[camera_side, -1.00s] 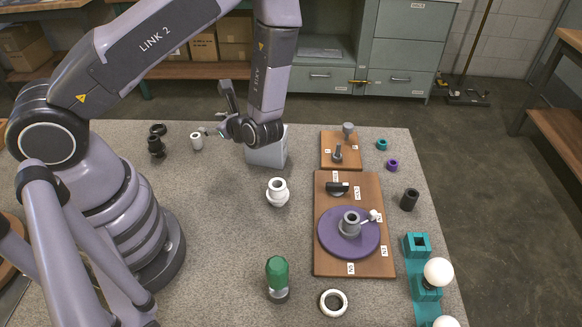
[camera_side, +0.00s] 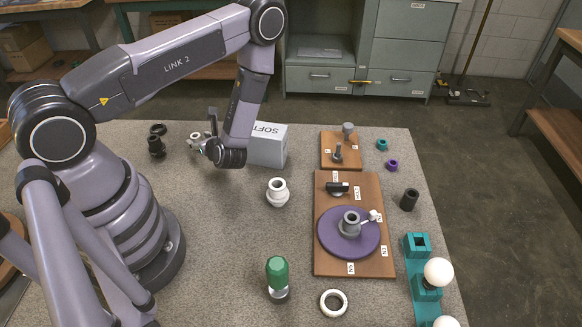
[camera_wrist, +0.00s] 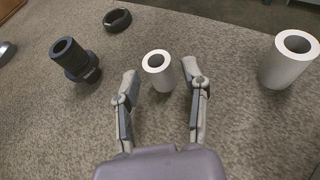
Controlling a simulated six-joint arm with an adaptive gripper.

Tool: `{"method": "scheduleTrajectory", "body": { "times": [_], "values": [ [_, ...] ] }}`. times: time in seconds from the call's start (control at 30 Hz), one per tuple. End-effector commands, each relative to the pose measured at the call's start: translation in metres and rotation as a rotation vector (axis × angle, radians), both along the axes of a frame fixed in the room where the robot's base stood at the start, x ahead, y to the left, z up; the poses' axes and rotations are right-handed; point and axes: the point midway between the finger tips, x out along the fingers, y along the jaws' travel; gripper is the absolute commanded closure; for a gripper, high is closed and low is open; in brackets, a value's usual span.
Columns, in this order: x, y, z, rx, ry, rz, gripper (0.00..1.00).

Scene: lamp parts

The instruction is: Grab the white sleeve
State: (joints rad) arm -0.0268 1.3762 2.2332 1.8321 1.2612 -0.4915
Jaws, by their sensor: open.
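The white sleeve (camera_wrist: 158,72) is a short upright hollow cylinder standing on the grey mat. In the wrist view it stands between the tips of my gripper (camera_wrist: 160,76), which is open. The left finger is on its left side and the right finger is close by its right side. I cannot tell whether either finger touches it. In the side view my gripper (camera_side: 205,134) is low over the back left of the mat, where its fingers partly cover the sleeve.
A black stepped fitting (camera_wrist: 76,60) and a black ring (camera_wrist: 117,20) lie left of the sleeve. A larger white hollow cylinder (camera_wrist: 284,68) stands to the right. In the side view, a grey box (camera_side: 268,148) is right of my wrist, with a white fitting (camera_side: 277,193) nearer the front.

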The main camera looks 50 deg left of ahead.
Motion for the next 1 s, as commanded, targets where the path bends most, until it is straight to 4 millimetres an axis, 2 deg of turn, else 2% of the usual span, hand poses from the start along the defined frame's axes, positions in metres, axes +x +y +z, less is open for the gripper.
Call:
{"method": "scheduleTrajectory", "body": {
  "times": [0.1,0.23,0.57,0.87,1.0],
  "values": [
    [-0.002,0.019,-0.004,0.0,0.0,0.008,0.55],
    [0.0,0.036,-0.01,0.0,0.0,0.004,0.55],
    [0.001,0.042,-0.013,0.0,0.0,0.001,0.57],
    [0.001,0.041,-0.013,0.0,0.0,0.001,0.96],
    [0.001,0.041,-0.013,0.001,0.001,0.002,0.97]
  ]
}}
